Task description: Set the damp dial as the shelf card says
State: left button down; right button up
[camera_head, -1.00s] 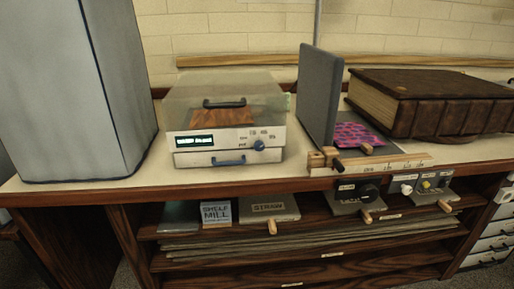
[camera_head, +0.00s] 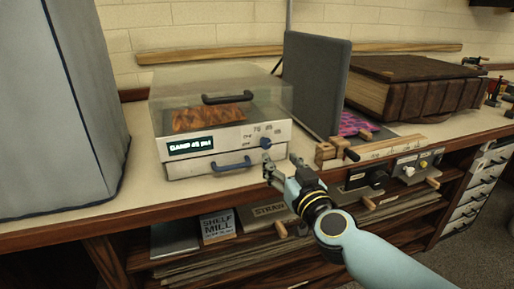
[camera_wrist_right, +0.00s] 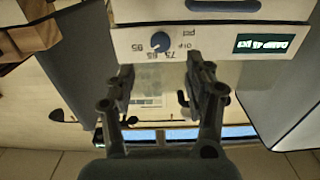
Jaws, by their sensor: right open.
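The damp dial (camera_head: 265,143) is a blue knob on the front of a white box (camera_head: 205,172) with a clear lid. The dial also shows upside down in the right wrist view (camera_wrist_right: 160,41), with several numbers around it. The box's lit display (camera_head: 191,145) seems to read "DAMP 45 pct". My right gripper (camera_head: 283,163) is open and empty, its fingertips just below and in front of the dial, apparently apart from it. A card reading "SHELF MILL" (camera_head: 217,226) stands on the shelf under the counter. My left gripper is out of view.
A grey upright panel (camera_head: 313,88) and a thick brown book (camera_head: 415,92) stand right of the box. A tall grey block (camera_head: 55,110) is at the left. A blue drawer handle (camera_head: 230,164) is below the dial. A "STRAW" plate (camera_head: 264,211) lies on the shelf.

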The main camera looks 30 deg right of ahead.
aim_at(267, 145)
jog(key=b+x, duration=0.1)
jog(key=x, duration=0.8)
jog(key=shift+a, duration=0.1)
grip_shut()
